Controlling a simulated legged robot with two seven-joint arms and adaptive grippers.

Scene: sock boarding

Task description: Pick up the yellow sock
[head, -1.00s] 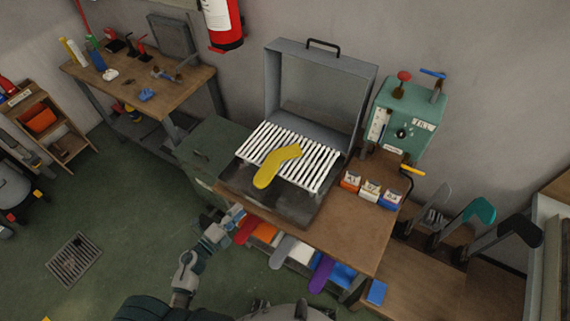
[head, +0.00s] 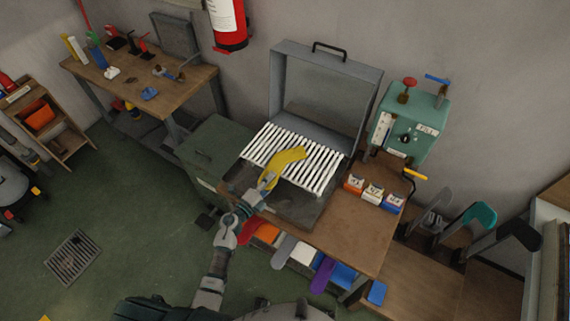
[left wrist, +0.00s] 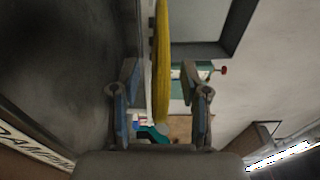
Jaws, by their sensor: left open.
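The yellow sock (head: 287,162) lies bent across the white slatted rack of the open grey box press. Its lower end reaches toward the rack's front edge. My left gripper (head: 268,180) is at that lower end of the sock. In the left wrist view the sock (left wrist: 162,60) stands as a yellow strip between the two fingers of my left gripper (left wrist: 160,95), which are open with a gap on each side. My right gripper is not in view.
The press lid (head: 325,95) stands open behind the rack (head: 325,171). A green control box (head: 410,122) and small labelled boxes (head: 373,193) are to the right. Coloured sock shapes (head: 322,274) hang below the table front (head: 350,240).

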